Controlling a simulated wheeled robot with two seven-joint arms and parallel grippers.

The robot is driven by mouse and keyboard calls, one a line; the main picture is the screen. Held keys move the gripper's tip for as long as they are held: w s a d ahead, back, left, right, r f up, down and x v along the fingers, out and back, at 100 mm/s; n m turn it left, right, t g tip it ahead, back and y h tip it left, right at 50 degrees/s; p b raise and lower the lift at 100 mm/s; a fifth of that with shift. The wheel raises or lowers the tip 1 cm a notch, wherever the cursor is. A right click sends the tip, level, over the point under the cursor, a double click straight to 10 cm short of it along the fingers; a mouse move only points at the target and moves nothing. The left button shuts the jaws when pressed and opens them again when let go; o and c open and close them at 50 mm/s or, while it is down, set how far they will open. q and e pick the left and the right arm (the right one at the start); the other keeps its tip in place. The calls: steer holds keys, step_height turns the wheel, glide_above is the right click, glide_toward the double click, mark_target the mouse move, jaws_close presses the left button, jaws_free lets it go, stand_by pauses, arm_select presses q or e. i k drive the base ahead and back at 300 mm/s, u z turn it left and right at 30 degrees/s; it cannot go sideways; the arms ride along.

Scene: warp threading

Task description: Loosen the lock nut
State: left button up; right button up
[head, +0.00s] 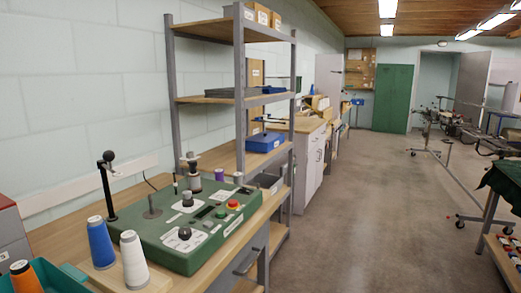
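A green box-shaped machine (148,242) stands on a wooden bench at the lower left. Its top carries two black knobs, one nearer (184,233) and one farther (187,199), each on a pale plate. A red button (233,204) sits near its right side. A short grey post on a round base (152,208) stands at its left. A metal spindle-like part (193,172) stands at its back. I cannot tell which small part is the lock nut. Neither of my grippers shows in the head view.
A white thread cone (134,260) and a blue one (101,242) stand in front of the machine; an orange cone (24,277) is at the lower left corner. A black-topped post (108,185) rises behind them. A metal shelf rack (240,95) stands beyond.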

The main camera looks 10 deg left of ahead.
mark_target(190, 155)
steer(key=z, duration=0.95)
steer(key=i, duration=3.6)
steer(key=u, duration=2.8)
